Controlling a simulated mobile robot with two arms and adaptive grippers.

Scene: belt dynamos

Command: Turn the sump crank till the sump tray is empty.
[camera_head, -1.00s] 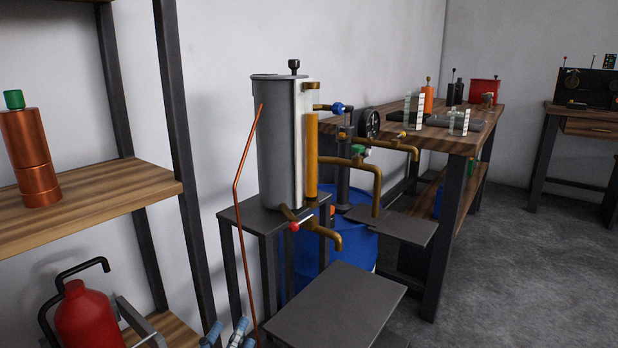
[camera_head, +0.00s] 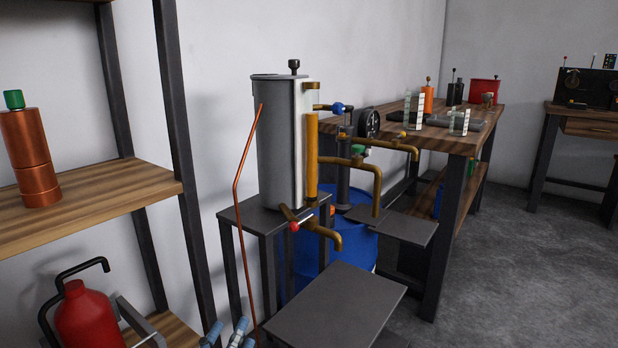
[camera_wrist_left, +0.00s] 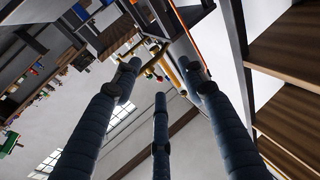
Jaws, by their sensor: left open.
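No part in view is clearly the sump crank or the sump tray. A grey tank (camera_head: 280,145) with an amber sight tube (camera_head: 311,160) stands on a dark stand, with brass spouts on its right side. A small red-tipped lever (camera_head: 294,226) sits low on the tank. A black wheel (camera_head: 369,123) shows behind the spouts. My left gripper (camera_head: 230,334) shows only its blue fingertips at the bottom edge, below and left of the tank. In the left wrist view its three fingers (camera_wrist_left: 160,78) are spread, open and empty. My right gripper is not in view.
A low dark plate (camera_head: 335,306) stands in front of the tank, and a blue drum (camera_head: 357,245) stands behind it. A thin copper rod (camera_head: 238,215) leans against the tank. A shelf (camera_head: 95,195) with a red can (camera_head: 88,318) is at left. Floor is clear at right.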

